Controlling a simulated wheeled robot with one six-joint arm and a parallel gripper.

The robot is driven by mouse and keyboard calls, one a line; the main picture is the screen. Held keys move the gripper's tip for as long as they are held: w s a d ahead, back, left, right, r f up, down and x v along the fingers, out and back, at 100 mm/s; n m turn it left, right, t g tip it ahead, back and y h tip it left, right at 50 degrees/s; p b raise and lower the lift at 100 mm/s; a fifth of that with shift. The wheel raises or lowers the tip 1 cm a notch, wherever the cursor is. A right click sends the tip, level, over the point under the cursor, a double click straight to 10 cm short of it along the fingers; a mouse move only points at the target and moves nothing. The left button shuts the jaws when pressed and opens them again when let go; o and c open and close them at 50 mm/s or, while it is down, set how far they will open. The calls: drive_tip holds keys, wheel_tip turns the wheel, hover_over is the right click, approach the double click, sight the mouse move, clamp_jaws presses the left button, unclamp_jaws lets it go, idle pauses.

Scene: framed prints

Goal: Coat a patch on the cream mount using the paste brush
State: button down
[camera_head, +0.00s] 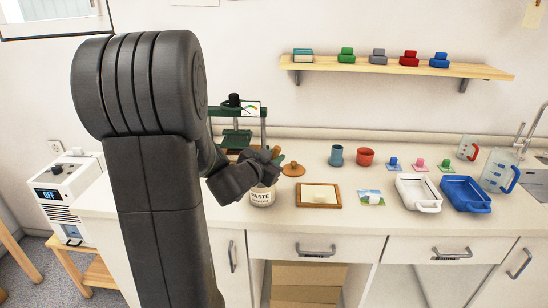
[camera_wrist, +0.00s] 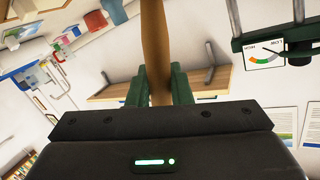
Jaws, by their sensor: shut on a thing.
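A white jar labelled PASTE (camera_head: 262,198) stands on the counter. My gripper (camera_head: 268,163) is just above the jar, partly hidden by my wrist. In the wrist view its green fingers (camera_wrist: 160,90) are shut on the brown wooden handle of the paste brush (camera_wrist: 154,40). The brush's bristle end is not visible; I cannot tell whether it is inside the jar. The cream mount (camera_head: 308,190) lies flat in a brown wooden frame (camera_head: 341,196) on the counter, right of the jar and apart from my gripper. A paler area shows on the mount.
A wooden lid (camera_head: 292,169) lies behind the jar. A green press (camera_head: 236,139) stands at the back. A landscape picture (camera_head: 370,197), a white tray (camera_head: 417,194) and a blue tray (camera_head: 465,194) lie to the right. Two cups stand behind the frame.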

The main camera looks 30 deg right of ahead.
drive_tip(key=shift+r+p, duration=3.35)
drive_tip(key=shift+r, duration=0.15)
drive_tip(key=shift+f, duration=0.1)
